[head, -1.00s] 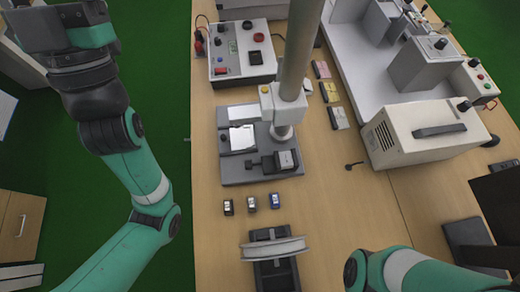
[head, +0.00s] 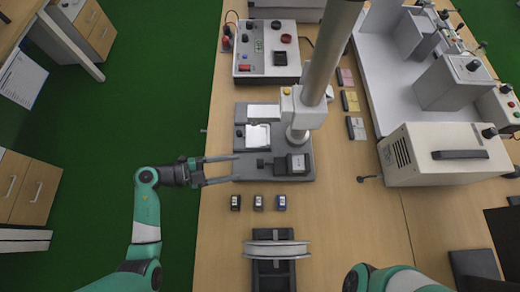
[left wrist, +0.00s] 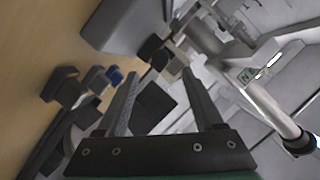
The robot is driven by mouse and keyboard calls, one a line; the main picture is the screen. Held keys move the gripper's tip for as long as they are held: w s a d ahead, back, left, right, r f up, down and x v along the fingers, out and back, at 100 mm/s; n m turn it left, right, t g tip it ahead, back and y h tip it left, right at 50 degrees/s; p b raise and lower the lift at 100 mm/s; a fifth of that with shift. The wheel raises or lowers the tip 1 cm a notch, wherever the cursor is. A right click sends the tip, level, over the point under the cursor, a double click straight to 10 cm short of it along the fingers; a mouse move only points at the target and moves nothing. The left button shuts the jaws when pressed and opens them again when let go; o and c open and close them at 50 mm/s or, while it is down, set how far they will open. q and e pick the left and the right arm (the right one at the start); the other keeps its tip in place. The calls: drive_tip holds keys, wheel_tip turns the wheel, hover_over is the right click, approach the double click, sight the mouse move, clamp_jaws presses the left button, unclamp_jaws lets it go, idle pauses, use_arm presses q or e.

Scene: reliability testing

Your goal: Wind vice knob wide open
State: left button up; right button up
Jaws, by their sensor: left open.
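The vice (head: 297,164) is a small grey-and-dark block on the front right of a grey test stand base (head: 302,177). Its dark knob (head: 262,164) sticks out from its left side. My right gripper is out of view; only part of my right arm shows.
Three small blocks, one of them blue (head: 281,202), stand in front of the stand base. A grey roll holder (head: 276,248) is nearer the front. The stand's column (head: 322,65) rises behind the vice. A beige instrument box (head: 440,155) stands right. Wood table between is clear.

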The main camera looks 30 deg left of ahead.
sight(260, 164)
use_arm(q)
drive_tip(key=b+x, duration=0.3)
drive_tip(key=x, duration=0.5)
drive_tip(key=shift+w+d+f, duration=0.15)
drive_tip(key=shift+w+d, duration=0.05)
drive_tip(key=shift+d, duration=0.1)
drive_tip(key=shift+w+d, duration=0.3)
drive_tip(key=shift+d, duration=0.05)
clamp_jaws()
